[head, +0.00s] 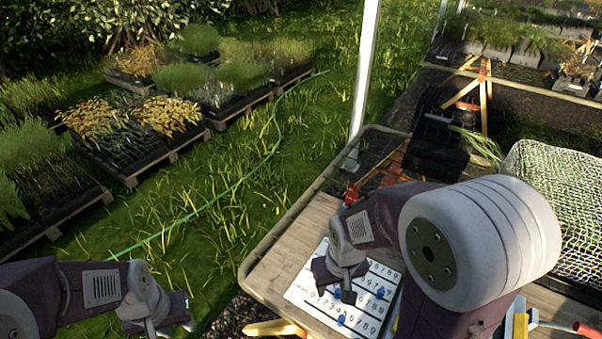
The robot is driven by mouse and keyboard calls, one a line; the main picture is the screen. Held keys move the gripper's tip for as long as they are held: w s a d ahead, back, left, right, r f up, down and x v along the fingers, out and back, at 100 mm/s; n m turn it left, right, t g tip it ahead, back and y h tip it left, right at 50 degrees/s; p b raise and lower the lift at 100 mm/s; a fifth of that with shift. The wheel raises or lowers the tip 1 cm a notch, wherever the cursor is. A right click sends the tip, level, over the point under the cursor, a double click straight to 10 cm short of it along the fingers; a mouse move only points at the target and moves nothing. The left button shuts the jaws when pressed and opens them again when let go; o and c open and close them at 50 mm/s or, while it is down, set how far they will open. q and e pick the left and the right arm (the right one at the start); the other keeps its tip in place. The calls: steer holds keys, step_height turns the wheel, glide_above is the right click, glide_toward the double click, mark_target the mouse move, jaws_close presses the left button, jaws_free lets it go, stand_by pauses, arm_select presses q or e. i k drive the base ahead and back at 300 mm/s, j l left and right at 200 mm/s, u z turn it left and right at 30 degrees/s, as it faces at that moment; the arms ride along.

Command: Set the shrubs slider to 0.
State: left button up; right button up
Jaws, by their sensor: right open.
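A white slider board (298,291) with rows of printed digits lies on the wooden tabletop. Three blue slider knobs show on it: a knob near the gripper (337,293), a knob further right (380,292) and a knob near the front (341,320). The row labels are too small to read, so I cannot tell which is the shrubs slider. My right gripper (334,277) is open over the board, close to the nearest knob. Its arm hides part of the board. My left gripper (168,322) is over the grass, left of the table; its jaws are unclear.
The table (265,265) has a raised rim. A netted crate (560,205) stands at the right and a black box (437,150) behind. A white post (365,75) rises beyond the table. Plant pallets (131,178) and a green hose (240,183) lie on the grass.

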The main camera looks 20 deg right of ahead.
mark_target(381, 292)
steer(key=z, duration=1.2)
